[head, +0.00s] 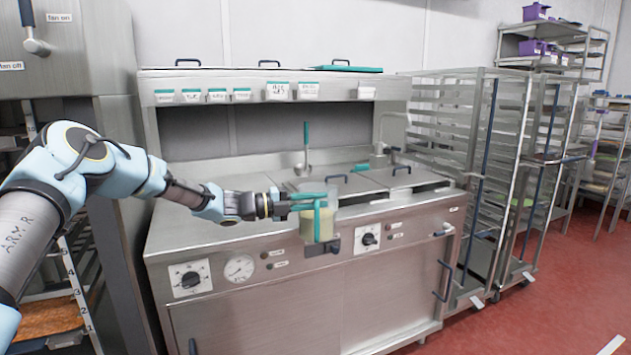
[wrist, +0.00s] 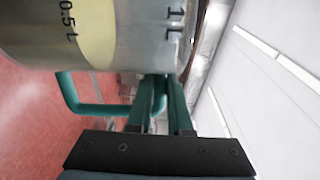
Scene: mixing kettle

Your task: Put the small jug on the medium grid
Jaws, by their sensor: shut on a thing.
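The small jug (head: 318,225) is clear with a pale yellow content and a teal handle. My gripper (head: 298,200) is shut on the handle and holds the jug in the air in front of the kettle unit's front edge. In the wrist view the jug (wrist: 120,35) fills the top left, with 0.5 L and 1 L marks, and the gripper fingers (wrist: 163,88) close on its teal handle (wrist: 88,108). The jug looks upright in the head view. I cannot make out a medium grid with certainty in either view.
The steel kettle unit (head: 260,323) has lidded wells (head: 345,185) and a ladle (head: 303,160) on top. A labelled shelf (head: 265,76) runs above it. Wheeled racks (head: 480,150) stand to the right.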

